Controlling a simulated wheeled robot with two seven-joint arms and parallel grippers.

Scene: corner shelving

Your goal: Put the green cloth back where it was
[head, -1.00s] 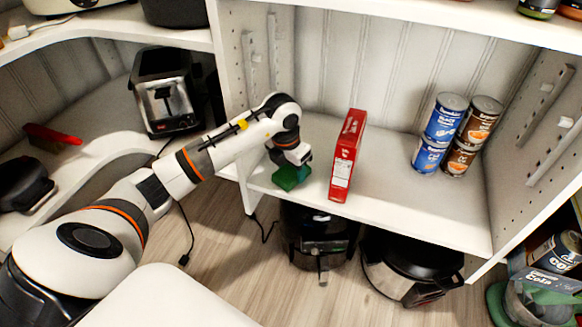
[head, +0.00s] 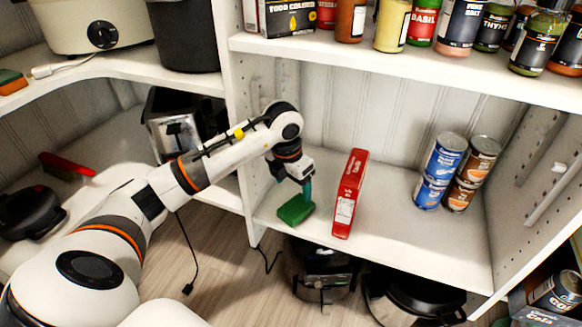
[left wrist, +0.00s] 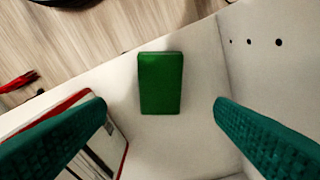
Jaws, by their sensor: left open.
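The green cloth (head: 296,208) is a flat green block lying on the white middle shelf (head: 400,225), near its front left corner. In the left wrist view the cloth (left wrist: 161,83) lies flat near the shelf's front edge, between the two teal fingers but farther off. My left gripper (head: 300,187) is just above the cloth, pointing down. Its fingers are apart and empty in the left wrist view (left wrist: 162,110), with a gap around the cloth. My right gripper is not in view.
A red box (head: 347,195) stands close to the right of the gripper; it also shows in the left wrist view (left wrist: 112,135). Blue and brown cans (head: 440,160) stand farther right. An upright panel (head: 243,130) is at the left. The shelf between box and cans is clear.

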